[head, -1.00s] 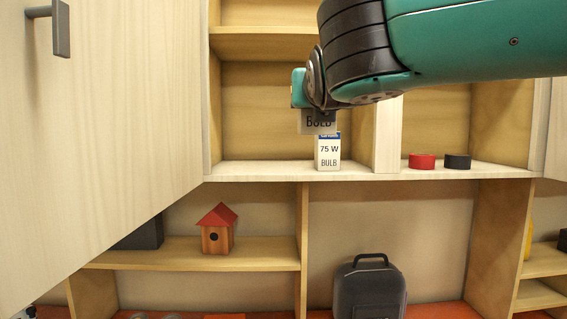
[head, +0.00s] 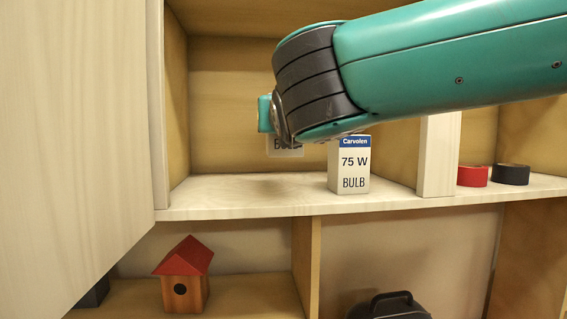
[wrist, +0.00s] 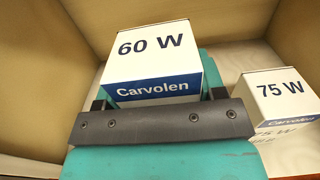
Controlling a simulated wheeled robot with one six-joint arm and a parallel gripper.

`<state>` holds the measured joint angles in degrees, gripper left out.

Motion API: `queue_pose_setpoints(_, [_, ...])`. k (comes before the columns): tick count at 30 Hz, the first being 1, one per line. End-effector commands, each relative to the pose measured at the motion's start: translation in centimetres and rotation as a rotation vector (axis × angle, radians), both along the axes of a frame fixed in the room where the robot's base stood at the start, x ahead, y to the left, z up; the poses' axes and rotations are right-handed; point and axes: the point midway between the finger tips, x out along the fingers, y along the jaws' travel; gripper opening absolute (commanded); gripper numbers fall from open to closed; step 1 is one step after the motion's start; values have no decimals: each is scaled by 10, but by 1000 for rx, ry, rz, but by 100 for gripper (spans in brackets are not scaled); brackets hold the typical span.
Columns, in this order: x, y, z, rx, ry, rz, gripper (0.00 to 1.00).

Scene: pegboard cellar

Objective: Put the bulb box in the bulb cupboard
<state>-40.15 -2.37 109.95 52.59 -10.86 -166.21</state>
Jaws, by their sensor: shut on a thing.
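A white and blue 60 W Carvolen bulb box (wrist: 155,62) is held in my gripper (wrist: 160,100), which is shut on it in the wrist view. In the head view my arm covers most of that box, and only its lower part (head: 284,149) shows, above the shelf. The open bulb cupboard (head: 255,195) has a pale shelf floor. A 75 W Carvolen bulb box (head: 353,165) stands upright on that floor, to the right of the held box. It also shows at the right in the wrist view (wrist: 277,97).
The open cupboard door (head: 70,150) fills the left side. A divider (head: 438,155) separates the right bay, with red tape (head: 472,176) and black tape (head: 511,174). A birdhouse (head: 183,275) and a dark case (head: 388,306) are below. The shelf's left part is clear.

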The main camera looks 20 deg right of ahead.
Motion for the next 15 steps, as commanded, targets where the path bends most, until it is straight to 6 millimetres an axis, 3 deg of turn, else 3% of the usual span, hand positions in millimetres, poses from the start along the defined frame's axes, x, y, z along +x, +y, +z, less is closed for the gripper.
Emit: queue_pose_setpoints(15, [0, -1, -64, -1, -1, -1, 40])
